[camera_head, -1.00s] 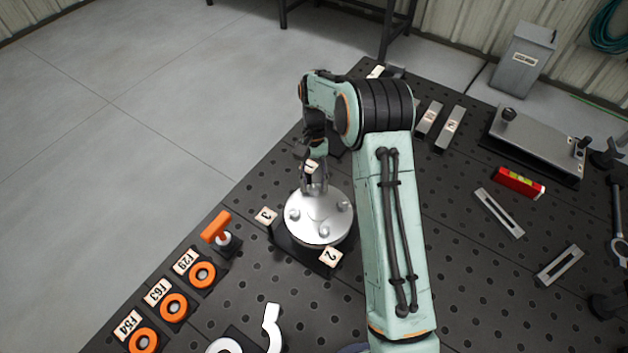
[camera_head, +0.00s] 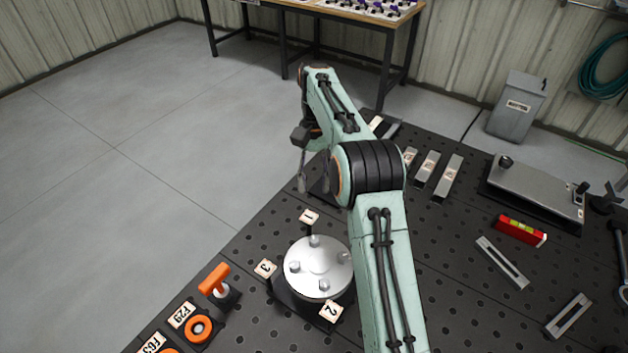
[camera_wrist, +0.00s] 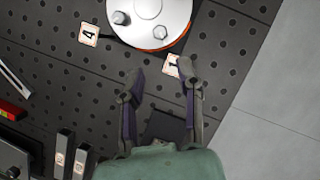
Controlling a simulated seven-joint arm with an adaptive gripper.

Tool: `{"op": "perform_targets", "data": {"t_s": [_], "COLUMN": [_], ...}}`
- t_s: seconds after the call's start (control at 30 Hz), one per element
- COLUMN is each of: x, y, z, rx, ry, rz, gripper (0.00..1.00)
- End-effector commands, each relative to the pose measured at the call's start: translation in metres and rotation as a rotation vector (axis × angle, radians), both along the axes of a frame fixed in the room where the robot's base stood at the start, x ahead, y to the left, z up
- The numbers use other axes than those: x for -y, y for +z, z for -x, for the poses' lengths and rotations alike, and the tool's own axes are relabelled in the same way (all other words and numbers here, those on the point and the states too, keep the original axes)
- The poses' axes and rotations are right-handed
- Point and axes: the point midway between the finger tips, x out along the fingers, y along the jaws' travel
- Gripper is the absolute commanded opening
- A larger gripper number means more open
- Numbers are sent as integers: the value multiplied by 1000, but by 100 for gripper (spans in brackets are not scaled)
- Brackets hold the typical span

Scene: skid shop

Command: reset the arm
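My gripper (camera_head: 313,187) hangs at the end of my raised arm, beyond the round silver disc in the head view. In the wrist view my gripper (camera_wrist: 164,80) has its two fingers spread apart with nothing between them but the dark table. The silver disc (camera_head: 318,262) has several bolt heads on top and sits on a dark base with number tags 1 (camera_head: 309,217), 2 and 3 around it. The disc (camera_wrist: 150,20) lies ahead of the fingertips in the wrist view, apart from them. My forearm hides part of the table right of the disc.
An orange-handled clamp (camera_head: 217,281) and orange rings (camera_head: 199,328) stand at the left table edge. Grey bars (camera_head: 427,168), a metal plate (camera_head: 535,188), a red level (camera_head: 521,230) and slotted strips (camera_head: 502,262) lie to the right. Open floor (camera_head: 110,180) is at left.

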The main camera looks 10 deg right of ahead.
Motion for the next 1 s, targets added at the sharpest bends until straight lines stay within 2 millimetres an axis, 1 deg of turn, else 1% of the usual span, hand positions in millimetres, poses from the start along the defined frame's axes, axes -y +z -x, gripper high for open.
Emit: {"op": "perform_targets", "data": {"t_s": [0.37,0.43,0.47,0.53,0.57,0.6,0.63,0.67,0.7,0.77,0.8,0.87,0.9,0.97,1.0], "x": [0,-1,-1,-2,-2,-3,-3,-3,-3,-3,-3,-3,-2,-1,0], "y": [0,2,7,28,42,64,81,97,117,142,155,168,173,174,171], "z": [0,0,-1,-3,-3,0,5,14,28,54,72,101,122,154,175], "rx": [0,6,16,63,95,137,164,185,210,244,267,299,319,347,365], "ry": [-1,2,2,4,5,7,9,11,17,29,38,55,67,87,103], "rz": [0,0,1,4,7,12,16,21,28,39,45,53,56,58,57], "gripper": [35,35,35,35,35,35,35,35,35,35,35,35,35,35,35]}}
